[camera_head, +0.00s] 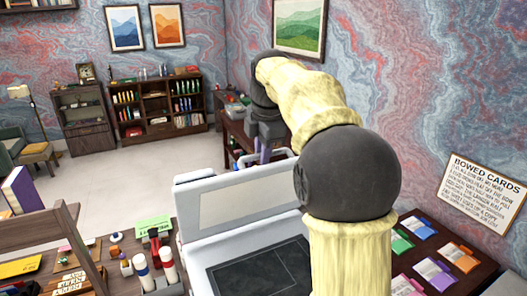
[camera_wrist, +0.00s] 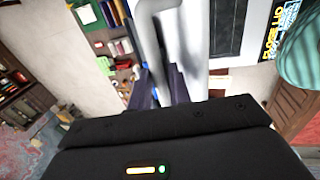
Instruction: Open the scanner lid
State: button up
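The scanner (camera_head: 207,271) stands on the desk with its dark glass bed (camera_head: 265,268) exposed. Its pale grey lid (camera_head: 188,205) is raised and steeply tilted, with the light inner panel facing the head camera. A curved white handle (camera_head: 279,153) rises at the lid's upper edge; it also shows in the wrist view (camera_wrist: 148,38). My gripper (camera_head: 264,154) is at this handle, beyond the lid's top edge. In the wrist view its purple fingers (camera_wrist: 161,83) stand on either side of the handle and seem closed on it. My arm hides the right part of the lid and bed.
Colourful cards (camera_head: 423,228) lie on the desk at right. A wooden frame (camera_head: 80,240) stands at left. Open floor (camera_head: 150,170) lies beyond the desk.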

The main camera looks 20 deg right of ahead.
jog(key=shift+o, duration=1.4)
jog(key=shift+w+f, duration=0.25)
jog(key=shift+w, duration=0.45)
jog(key=shift+s+r, duration=0.25)
jog(key=shift+s, duration=0.15)
jog(key=shift+w+r, duration=0.1)
jog(key=shift+r, duration=0.45)
notch_tip(320, 180, up, 10)
jog(key=s, duration=0.2)
jog(key=shift+s+d+r, duration=0.15)
jog(key=shift+d+r, duration=0.1)
